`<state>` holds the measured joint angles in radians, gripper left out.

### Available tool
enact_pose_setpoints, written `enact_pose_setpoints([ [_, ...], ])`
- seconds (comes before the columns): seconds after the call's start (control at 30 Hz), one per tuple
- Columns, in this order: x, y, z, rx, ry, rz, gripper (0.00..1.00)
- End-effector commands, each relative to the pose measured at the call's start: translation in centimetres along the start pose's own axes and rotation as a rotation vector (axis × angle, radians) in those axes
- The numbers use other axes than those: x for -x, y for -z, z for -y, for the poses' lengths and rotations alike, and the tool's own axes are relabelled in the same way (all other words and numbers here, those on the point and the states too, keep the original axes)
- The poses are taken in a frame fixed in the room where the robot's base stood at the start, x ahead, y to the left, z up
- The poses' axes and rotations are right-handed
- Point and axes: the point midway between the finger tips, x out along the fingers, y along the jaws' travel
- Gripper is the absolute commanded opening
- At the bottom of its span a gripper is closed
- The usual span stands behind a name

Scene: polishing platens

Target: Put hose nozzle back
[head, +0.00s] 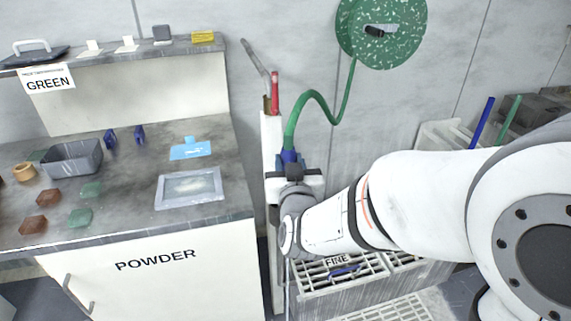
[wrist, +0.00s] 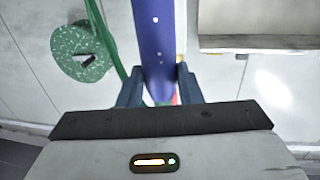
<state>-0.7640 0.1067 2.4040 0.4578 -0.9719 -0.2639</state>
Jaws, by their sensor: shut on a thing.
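The hose nozzle (head: 289,157) is blue and joined to a green hose (head: 318,95) that loops up to a round green reel (head: 382,30) on the wall. My gripper (head: 291,170) is shut on the nozzle, beside a narrow white post. In the wrist view the nozzle (wrist: 158,45) runs between my two fingers (wrist: 160,88). The hose (wrist: 101,35) and the reel (wrist: 82,53) show to its left. The nozzle's lower end is hidden by my gripper in the head view.
The white post (head: 268,135) has a red-handled tool (head: 274,92) and a grey rod at its top. The powder counter (head: 125,215) stands left with a grey bin (head: 72,158) and a framed tray (head: 189,188). Below right is a slatted rack (head: 365,272) labelled FINE.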

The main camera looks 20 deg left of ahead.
Motion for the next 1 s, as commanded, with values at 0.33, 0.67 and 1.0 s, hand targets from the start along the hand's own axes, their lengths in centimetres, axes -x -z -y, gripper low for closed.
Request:
enact_pose_setpoints([
  [0.33, -8.6, 0.2, 1.3, 0.000, -0.001, 0.000, 0.00],
  [0.67, -10.5, -4.6, 1.7, 0.002, 0.001, 0.003, 0.00],
  [1.0, -10.5, -8.3, 1.7, 0.001, 0.001, 0.003, 0.00],
])
